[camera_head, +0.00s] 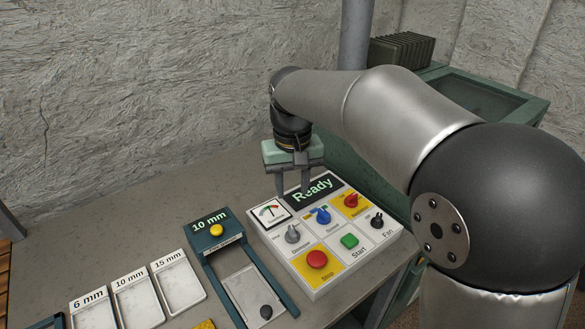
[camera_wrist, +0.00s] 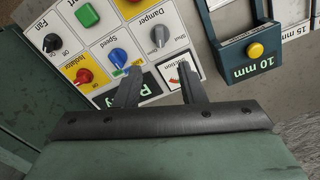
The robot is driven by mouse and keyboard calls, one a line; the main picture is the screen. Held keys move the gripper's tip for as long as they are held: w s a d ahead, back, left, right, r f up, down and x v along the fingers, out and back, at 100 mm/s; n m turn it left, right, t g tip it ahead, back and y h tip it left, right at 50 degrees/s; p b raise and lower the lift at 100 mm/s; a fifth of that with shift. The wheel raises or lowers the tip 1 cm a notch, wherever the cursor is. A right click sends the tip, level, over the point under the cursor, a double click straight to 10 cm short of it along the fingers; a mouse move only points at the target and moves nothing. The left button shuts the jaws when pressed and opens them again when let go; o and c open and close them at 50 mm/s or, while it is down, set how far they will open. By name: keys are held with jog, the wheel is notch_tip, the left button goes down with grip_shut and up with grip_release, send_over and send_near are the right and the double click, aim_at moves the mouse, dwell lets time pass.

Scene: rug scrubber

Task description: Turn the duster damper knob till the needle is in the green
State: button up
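The damper knob (camera_head: 292,233) is a grey knob on the white-and-yellow control panel, just below the suction gauge. In the wrist view the damper knob (camera_wrist: 159,37) lies beyond the gap between my fingertips, with nothing touching it. The suction gauge (camera_head: 270,212) has a white face with red and green marks; in the wrist view the gauge (camera_wrist: 174,76) is partly covered by a finger. Its needle is too small to read surely. My gripper (camera_head: 293,191) is open and empty above the panel's back edge, by the "Ready" display; its two fingers (camera_wrist: 159,69) stand apart.
Near the damper are a blue speed knob (camera_head: 323,215), a red isolator knob (camera_head: 351,200), a black fan knob (camera_head: 377,221), a green start button (camera_head: 349,241) and a red stop button (camera_head: 317,259). A dark-framed 10 mm holder (camera_head: 210,243) and white trays (camera_head: 180,284) stand left.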

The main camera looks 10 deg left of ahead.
jog(key=shift+r, duration=2.25)
jog(key=s+d+f+m, duration=0.1)
jog(key=s+d+f, duration=0.2)
jog(key=d, duration=0.6)
jog(key=s+d+f+m, duration=0.2)
jog(key=s+d, duration=0.2)
jog(key=d, duration=0.4)
jog(key=s+d+f+m, duration=0.2)
jog(key=s+d+f, duration=0.6)
jog(key=s, duration=0.4)
jog(key=shift+d+f, duration=0.3)
jog(key=shift+d, duration=0.45)
